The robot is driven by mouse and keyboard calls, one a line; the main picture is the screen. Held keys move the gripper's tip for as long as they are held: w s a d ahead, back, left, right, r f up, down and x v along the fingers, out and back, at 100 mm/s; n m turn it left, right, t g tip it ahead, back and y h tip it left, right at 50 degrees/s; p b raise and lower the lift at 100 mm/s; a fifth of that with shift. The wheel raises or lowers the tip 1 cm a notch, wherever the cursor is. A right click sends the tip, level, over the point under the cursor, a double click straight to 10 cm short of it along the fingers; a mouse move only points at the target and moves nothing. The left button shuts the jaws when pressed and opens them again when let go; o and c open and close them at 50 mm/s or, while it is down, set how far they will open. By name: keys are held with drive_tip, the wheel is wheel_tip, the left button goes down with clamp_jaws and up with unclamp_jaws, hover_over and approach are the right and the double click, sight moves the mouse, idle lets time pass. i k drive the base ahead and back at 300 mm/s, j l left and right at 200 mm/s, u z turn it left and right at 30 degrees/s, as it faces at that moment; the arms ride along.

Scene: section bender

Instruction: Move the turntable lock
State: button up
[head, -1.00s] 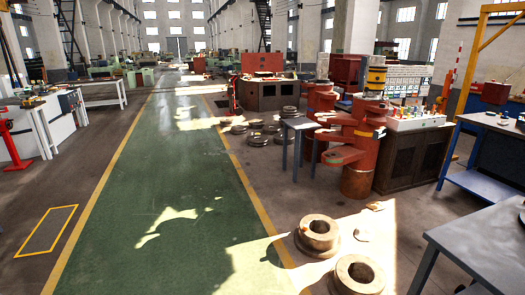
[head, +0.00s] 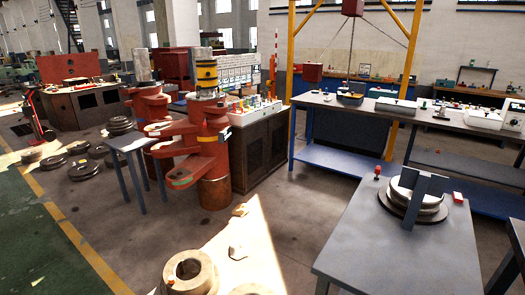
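A low round stack of pale and dark discs (head: 432,207), which looks like a turntable, sits on a grey table (head: 375,245) at the right of the head view. A dark grey upright piece (head: 416,212) stands against its front and hides part of it. A small red-topped knob (head: 377,171) stands on the table to the left of the discs, apart from them. A small red and white block (head: 457,198) lies to their right. I cannot tell which of these parts is the lock. My gripper is not in view.
An orange-red bending machine (head: 207,135) stands left of centre beside a dark cabinet (head: 262,150). Thick metal rings (head: 190,272) lie on the floor at the front. A blue-framed workbench (head: 335,160) stands behind the grey table. Open floor lies between machine and table.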

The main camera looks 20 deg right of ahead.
sight(378, 170)
drive_tip(key=i+j+z, duration=0.1)
drive_tip(key=i+z, duration=0.2)
drive_tip(key=z, duration=0.15)
drive_tip(key=i+j+z, duration=0.2)
drive_tip(key=z, duration=0.25)
drive_tip(key=i+j+z, duration=0.3)
drive_tip(key=z, duration=0.15)
drive_tip(key=j+z, duration=0.15)
drive_tip(key=j, duration=0.25)
drive_tip(key=k+j+z, duration=0.15)
drive_tip(key=j, duration=0.3)
drive_tip(key=j+z, duration=0.15)
drive_tip(key=j, duration=0.25)
drive_tip(key=k+j+z, duration=0.15)
drive_tip(key=j, duration=0.25)
drive_tip(key=k+j+z, duration=0.15)
drive_tip(key=j, duration=0.25)
drive_tip(key=k+j+z, duration=0.1)
drive_tip(key=j, duration=0.25)
drive_tip(key=k+j+z, duration=0.15)
drive_tip(key=j, duration=0.2)
drive_tip(key=k, duration=0.05)
